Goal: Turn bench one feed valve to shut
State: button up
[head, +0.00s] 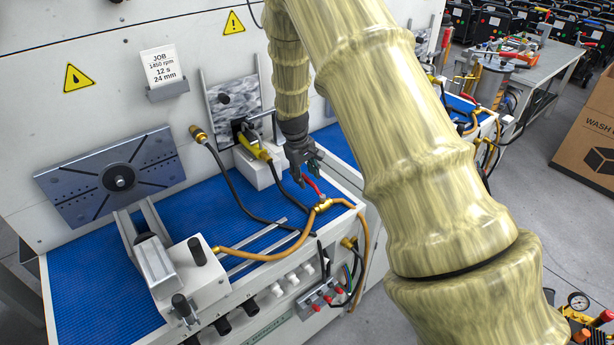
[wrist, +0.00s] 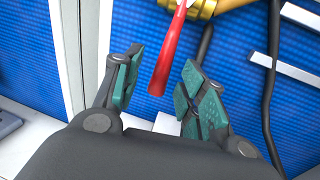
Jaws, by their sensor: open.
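The feed valve is a brass body (head: 323,205) on an orange hose, with a red lever handle (head: 311,185). It lies over the blue mat near the bench's right front edge. In the wrist view the red handle (wrist: 174,50) hangs down from the brass body (wrist: 203,8), its free end between the finger pads. My gripper (wrist: 160,90) is open, with green pads either side of the handle's end and a visible gap to each. In the head view my gripper (head: 306,178) is just above and left of the handle. Contact is not seen.
The blue bench mat (head: 80,285) carries a white clamp block (head: 195,270) and two metal rails (head: 262,245). A yellow-handled tool (head: 252,146) stands behind my gripper. Orange and black hoses cross the mat. A red-button panel (head: 322,298) is below the front edge.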

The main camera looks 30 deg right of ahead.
notch_tip(320, 180, up, 11)
jog(key=a, duration=0.2)
jog(key=shift+s, duration=0.15)
dwell(0.5)
